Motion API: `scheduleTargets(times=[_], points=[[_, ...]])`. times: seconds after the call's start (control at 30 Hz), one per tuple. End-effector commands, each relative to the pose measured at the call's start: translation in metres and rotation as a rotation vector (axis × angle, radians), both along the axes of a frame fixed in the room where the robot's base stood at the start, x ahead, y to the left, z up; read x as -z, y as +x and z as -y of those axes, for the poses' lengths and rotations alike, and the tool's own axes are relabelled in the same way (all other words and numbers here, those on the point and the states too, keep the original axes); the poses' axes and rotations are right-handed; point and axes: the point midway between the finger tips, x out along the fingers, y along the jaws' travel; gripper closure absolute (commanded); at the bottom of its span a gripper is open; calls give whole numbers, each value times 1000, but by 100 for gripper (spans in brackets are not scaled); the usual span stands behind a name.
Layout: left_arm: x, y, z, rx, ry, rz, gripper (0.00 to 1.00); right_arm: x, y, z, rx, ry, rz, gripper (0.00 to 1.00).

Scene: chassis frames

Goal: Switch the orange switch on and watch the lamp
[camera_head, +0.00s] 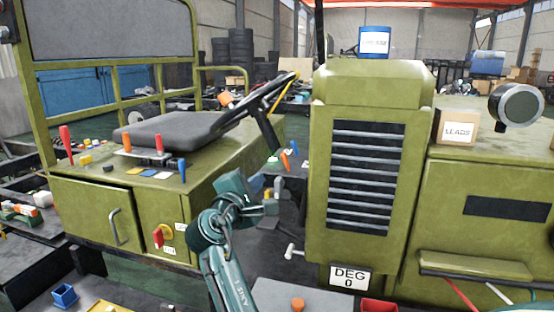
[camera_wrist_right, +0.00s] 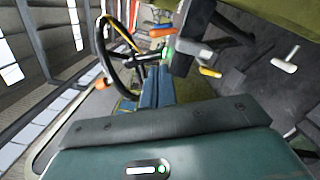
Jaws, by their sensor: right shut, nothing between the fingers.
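Several orange parts show in the head view, and I cannot tell which is the switch. An orange lever (camera_head: 284,161) stands beside a blue one on a small panel right of the seat. Another orange lever (camera_head: 126,141) stands on the left console, and an orange knob (camera_head: 298,304) sits on a grey plate at the bottom. A round lamp (camera_head: 517,104) is mounted at the right on the green hood; its face looks grey, with no clear glow. My right gripper (camera_head: 272,196) is shut and empty, below the small panel and apart from the lever. My left gripper is out of view.
The steering wheel (camera_head: 258,92) and black seat (camera_head: 170,132) are behind my right gripper. The green grille housing (camera_head: 368,170) stands close to its right. A white T-handle (camera_head: 292,251) sticks out below. A LEADS box (camera_head: 457,127) sits on the hood.

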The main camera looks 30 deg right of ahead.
Motion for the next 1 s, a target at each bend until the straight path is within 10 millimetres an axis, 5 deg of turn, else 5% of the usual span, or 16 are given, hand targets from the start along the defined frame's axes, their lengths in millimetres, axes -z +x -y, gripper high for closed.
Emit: scheduleTargets(times=[0.43, 1.0], points=[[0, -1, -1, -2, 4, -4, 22, -2, 4, 6, 3, -3, -2, 100], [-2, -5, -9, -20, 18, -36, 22, -5, 55, 76, 2, -2, -1, 100]])
